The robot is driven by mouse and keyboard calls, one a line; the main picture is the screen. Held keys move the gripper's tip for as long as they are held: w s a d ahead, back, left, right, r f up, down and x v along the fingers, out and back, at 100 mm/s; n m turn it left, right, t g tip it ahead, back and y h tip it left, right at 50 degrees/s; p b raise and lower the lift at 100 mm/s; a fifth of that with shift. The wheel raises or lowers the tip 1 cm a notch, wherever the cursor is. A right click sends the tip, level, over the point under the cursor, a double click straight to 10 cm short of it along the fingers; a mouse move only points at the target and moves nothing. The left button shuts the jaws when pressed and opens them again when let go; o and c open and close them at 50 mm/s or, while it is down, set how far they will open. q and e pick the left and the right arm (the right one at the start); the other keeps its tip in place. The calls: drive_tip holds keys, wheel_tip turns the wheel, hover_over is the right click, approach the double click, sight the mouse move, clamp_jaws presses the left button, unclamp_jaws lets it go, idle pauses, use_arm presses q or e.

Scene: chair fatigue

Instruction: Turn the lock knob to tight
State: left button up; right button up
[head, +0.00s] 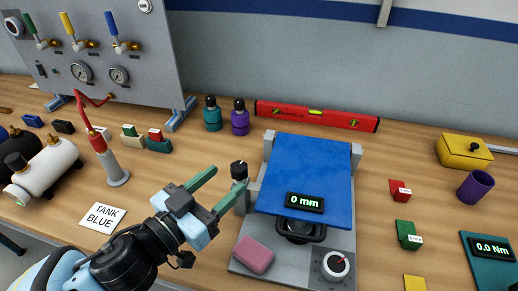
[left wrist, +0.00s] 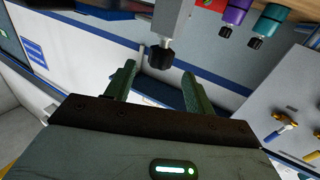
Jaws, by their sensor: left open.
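A black knob (head: 239,170) sits on top of a grey post at the left side of the chair test fixture (head: 342,215). I take it to be the lock knob. It also shows in the left wrist view (left wrist: 159,55), at the end of its grey post. My left gripper (head: 229,180) is open and empty, its green fingers pointing toward the post. In the left wrist view the knob appears ahead, between the two fingertips (left wrist: 158,72) in the picture; I cannot tell whether they touch it. My right gripper is not in view.
The fixture carries a blue seat (head: 315,165) with a "0 mm" display (head: 305,202), a pink block (head: 253,255) and a white dial (head: 336,264). Teal (head: 212,115) and purple bottles (head: 240,118) stand behind the knob. A red-topped cylinder (head: 110,160) stands left of my gripper.

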sight(245, 163)
use_arm(q)
drive_tip(key=shift+r, duration=0.1)
drive_tip(key=shift+d, duration=0.1)
drive_tip(key=x, duration=0.6)
drive_tip(key=shift+p, duration=0.3)
drive_tip(key=shift+w+d, duration=0.45)
drive_tip(key=shift+w, duration=0.05)
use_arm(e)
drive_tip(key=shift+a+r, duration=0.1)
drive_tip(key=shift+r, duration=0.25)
use_arm(q)
drive_tip(key=shift+c, duration=0.4)
drive_tip(key=c, duration=0.9)
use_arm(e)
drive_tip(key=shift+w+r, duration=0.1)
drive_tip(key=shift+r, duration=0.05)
